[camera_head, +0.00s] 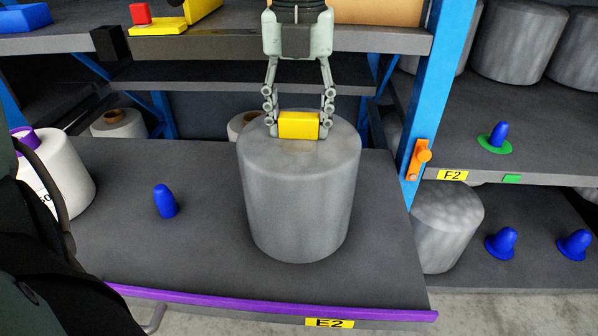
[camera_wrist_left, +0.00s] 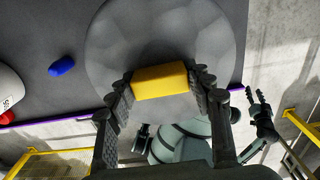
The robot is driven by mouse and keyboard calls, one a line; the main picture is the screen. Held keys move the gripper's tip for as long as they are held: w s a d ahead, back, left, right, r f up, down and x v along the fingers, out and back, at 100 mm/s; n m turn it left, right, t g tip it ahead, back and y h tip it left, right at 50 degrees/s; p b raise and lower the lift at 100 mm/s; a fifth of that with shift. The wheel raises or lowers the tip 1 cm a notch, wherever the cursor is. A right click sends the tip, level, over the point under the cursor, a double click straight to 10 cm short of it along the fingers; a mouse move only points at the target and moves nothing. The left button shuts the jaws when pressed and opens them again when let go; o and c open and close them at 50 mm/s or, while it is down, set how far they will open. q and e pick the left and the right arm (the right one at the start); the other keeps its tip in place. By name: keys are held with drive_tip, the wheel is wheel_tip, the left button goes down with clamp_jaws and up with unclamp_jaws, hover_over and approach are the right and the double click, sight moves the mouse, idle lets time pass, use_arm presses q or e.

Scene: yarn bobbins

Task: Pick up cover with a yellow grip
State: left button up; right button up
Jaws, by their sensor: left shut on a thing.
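The cover is a large grey cylinder (camera_head: 297,205) with a yellow block grip (camera_head: 299,125) on its top. It stands upright on the shelf marked E2. My left gripper (camera_head: 299,122) comes down from above and is shut on the yellow grip, one finger on each side. In the left wrist view the yellow grip (camera_wrist_left: 160,81) sits between the fingers, with the round grey top (camera_wrist_left: 110,45) beneath. The cover's underside is hidden. Another gripper, apparently my right one (camera_wrist_left: 256,98), shows small at the right of the left wrist view, away from the cover; its opening is unclear.
A blue peg (camera_head: 165,201) stands left of the cover. A white bobbin with a purple core (camera_head: 62,172) is at the far left. A blue post (camera_head: 436,90) with an orange bracket (camera_head: 419,158) stands right. The upper shelf edge (camera_head: 200,43) runs behind my gripper.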

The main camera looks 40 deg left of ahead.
use_arm(q)
drive_tip(key=c, duration=0.6)
use_arm(e)
drive_tip(key=shift+s+f, duration=0.1)
drive_tip(key=shift+s, duration=0.05)
use_arm(q)
drive_tip(key=shift+r, duration=0.1)
drive_tip(key=shift+c, duration=0.2)
wheel_tip(320, 180, up, 28)
drive_tip(key=p, duration=0.2)
use_arm(e)
drive_tip(key=shift+a+f, duration=0.15)
drive_tip(key=shift+f, duration=2.25)
